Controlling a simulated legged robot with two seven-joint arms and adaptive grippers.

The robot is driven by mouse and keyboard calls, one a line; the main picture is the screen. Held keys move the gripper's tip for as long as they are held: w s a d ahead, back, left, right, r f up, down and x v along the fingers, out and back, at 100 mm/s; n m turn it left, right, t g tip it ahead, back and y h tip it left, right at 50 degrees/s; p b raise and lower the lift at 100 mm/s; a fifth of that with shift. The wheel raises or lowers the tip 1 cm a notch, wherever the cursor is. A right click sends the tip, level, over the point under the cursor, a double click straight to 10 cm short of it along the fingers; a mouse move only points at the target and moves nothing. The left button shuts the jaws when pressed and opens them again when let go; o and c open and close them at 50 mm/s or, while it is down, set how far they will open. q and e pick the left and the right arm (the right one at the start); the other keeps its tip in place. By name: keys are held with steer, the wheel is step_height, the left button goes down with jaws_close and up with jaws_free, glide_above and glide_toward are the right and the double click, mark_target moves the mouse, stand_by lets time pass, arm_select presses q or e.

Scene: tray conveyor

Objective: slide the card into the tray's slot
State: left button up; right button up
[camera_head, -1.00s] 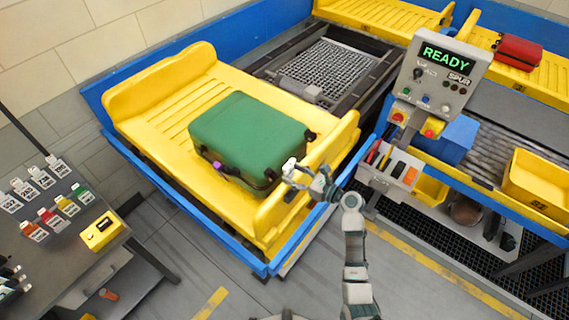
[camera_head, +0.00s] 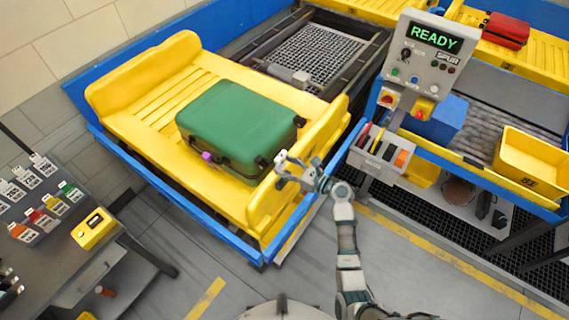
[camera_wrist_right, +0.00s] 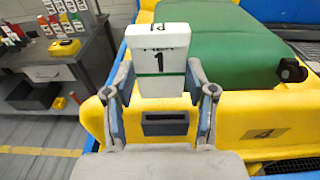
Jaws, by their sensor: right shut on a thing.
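A white card (camera_wrist_right: 161,58) with a "1" and a green stripe stands upright between the fingers of my right gripper (camera_wrist_right: 163,85) in the right wrist view. The gripper is shut on it. In that view the dark slot (camera_wrist_right: 165,123) shows lower down, on the yellow end wall of the tray (camera_wrist_right: 240,118). The card appears above the slot and apart from it. In the head view my right gripper (camera_head: 286,170) is at the near right end wall of the yellow tray (camera_head: 130,98); the card is small there. My left gripper is out of view.
A green suitcase (camera_head: 235,125) lies on the tray, close behind the end wall. A control post with a READY screen (camera_head: 435,38) and a card rack (camera_head: 380,150) stand to the right. A table (camera_head: 60,255) with several cards is at left.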

mark_target(283, 167)
steer(key=shift+d+f+b, duration=0.2)
steer(key=shift+d+f, duration=0.05)
steer(key=shift+f, duration=0.3)
steer(key=shift+d+f+b, duration=0.2)
steer(key=shift+d+f, duration=0.05)
steer(key=shift+f, duration=0.25)
steer(key=shift+d+f, duration=0.3)
steer(key=shift+f, duration=0.05)
steer(key=shift+a, duration=0.65)
steer(key=shift+d, duration=0.85)
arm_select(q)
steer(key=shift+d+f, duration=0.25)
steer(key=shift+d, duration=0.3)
arm_select(e)
steer(key=shift+a, duration=0.1)
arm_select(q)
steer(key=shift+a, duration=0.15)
arm_select(e)
steer(key=shift+a, duration=0.25)
